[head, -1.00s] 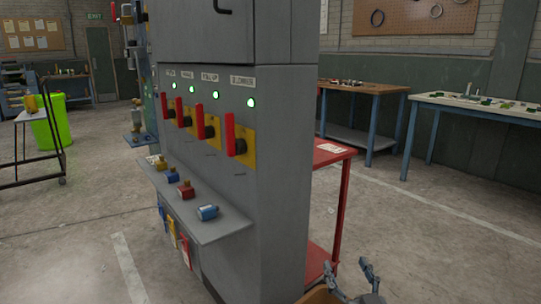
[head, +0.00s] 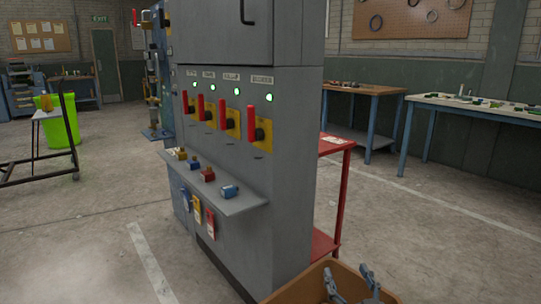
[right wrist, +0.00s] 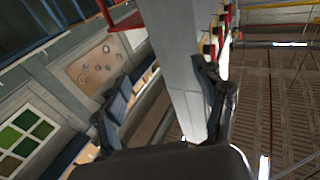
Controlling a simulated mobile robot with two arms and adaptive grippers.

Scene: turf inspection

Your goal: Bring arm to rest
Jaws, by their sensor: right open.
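My right gripper (head: 346,271) shows at the bottom edge of the head view, open and empty, with its fingers apart. It is over or in front of a brown box (head: 290,290); I cannot tell how deep it sits. In the right wrist view the open gripper (right wrist: 157,84) has nothing between its fingers, and the grey cabinet (right wrist: 178,45) is beyond it. The cabinet (head: 290,200) stands upright left of the gripper in the head view. My left gripper is not in view.
The cabinet has several red handles (head: 251,122), green lights and a shelf (head: 235,203) holding padlocks. A red table (head: 341,190) stands behind it. Workbenches (head: 470,104) are at the back right, a trolley (head: 40,165) at the left. The floor (head: 440,260) at the right is clear.

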